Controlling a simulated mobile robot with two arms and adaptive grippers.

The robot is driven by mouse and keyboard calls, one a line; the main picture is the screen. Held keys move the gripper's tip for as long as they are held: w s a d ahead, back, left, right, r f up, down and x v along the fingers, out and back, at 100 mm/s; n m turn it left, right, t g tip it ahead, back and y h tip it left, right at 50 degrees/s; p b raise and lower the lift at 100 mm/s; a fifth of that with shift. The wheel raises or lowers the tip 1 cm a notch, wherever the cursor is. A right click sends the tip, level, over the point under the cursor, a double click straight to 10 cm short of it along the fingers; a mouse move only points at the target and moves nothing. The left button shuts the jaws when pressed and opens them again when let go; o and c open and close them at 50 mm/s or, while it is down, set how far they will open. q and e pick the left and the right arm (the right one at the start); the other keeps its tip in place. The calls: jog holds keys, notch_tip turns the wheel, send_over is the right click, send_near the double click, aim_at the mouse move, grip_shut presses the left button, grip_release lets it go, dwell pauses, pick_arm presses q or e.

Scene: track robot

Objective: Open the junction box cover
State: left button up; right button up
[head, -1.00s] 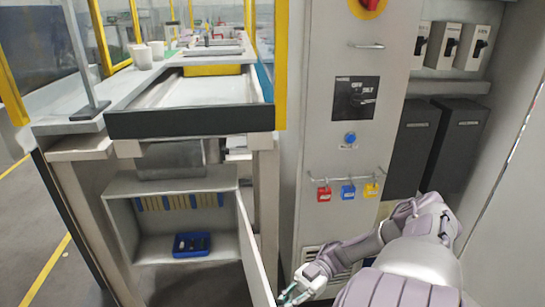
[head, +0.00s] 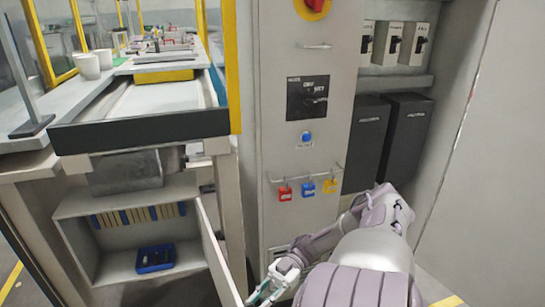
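The junction box (head: 65,208) is a grey open-fronted box under the conveyor at lower left. Its cover (head: 217,252) is a pale panel hinged at the box's right side, swung outward and standing open. Inside show a row of tan and blue strips (head: 138,215) and a blue tray (head: 155,258) with dark items. My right gripper (head: 262,294) is low at the bottom edge, just right of the cover's outer part. Its teal-tipped fingers are small and partly cut off, so their opening and any contact with the cover are unclear. My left gripper is not in view.
A tall grey cabinet (head: 270,120) stands right of the box. It carries a rail with red (head: 285,194), blue (head: 308,190) and yellow (head: 330,187) padlocks. The conveyor (head: 140,128) is above the box. Clear floor shows at lower left.

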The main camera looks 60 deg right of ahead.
jog(key=v, duration=0.9)
jog(key=shift+d, duration=0.4)
